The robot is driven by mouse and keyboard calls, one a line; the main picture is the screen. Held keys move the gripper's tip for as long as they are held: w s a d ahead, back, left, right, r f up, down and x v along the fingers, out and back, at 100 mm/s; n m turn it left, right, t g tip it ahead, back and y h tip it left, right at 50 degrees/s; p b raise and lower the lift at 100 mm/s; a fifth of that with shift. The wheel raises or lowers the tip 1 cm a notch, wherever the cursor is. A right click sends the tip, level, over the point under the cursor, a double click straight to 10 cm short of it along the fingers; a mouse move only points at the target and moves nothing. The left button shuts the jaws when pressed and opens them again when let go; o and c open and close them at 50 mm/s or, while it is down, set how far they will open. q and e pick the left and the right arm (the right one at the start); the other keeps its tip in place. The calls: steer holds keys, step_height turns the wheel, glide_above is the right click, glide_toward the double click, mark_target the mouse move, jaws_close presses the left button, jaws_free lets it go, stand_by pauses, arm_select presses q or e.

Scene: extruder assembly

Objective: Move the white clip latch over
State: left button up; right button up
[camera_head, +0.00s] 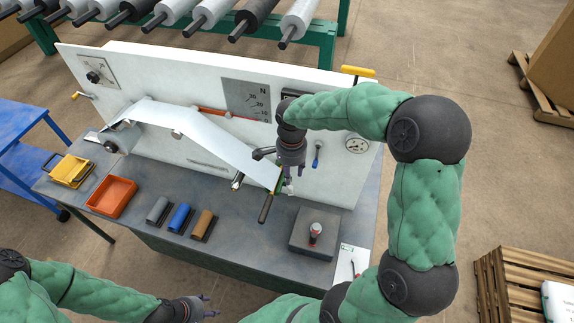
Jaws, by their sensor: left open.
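My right gripper (288,180) points down in front of the white machine panel (325,182), at the right end of the white sheet (215,135). A small whitish piece (289,190) shows right at its fingertips and may be the white clip latch; it is too small to be sure. Whether the fingers are closed on it cannot be seen. A green strip (279,185) and a dark-handled lever (265,208) are just to the left of the fingertips. My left gripper (209,306) is open and empty at the bottom, in front of the table.
On the grey table (225,230) are an orange tray (112,196), a yellow holder (72,171), grey, blue and brown rolls (182,218), and a dark block (315,232) with a red-topped knob (316,231). A white sheet with a pen (350,262) lies at the right.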

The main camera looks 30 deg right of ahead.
mark_target(290, 187)
step_height(290, 187, down, 3)
steer(key=shift+w+f+b, duration=0.15)
steer(key=shift+b, duration=0.7)
step_height(290, 187, down, 5)
steer(key=b, duration=0.3)
steer(key=shift+r, duration=0.25)
steer(key=shift+f, duration=0.1)
steer(key=c, duration=0.7)
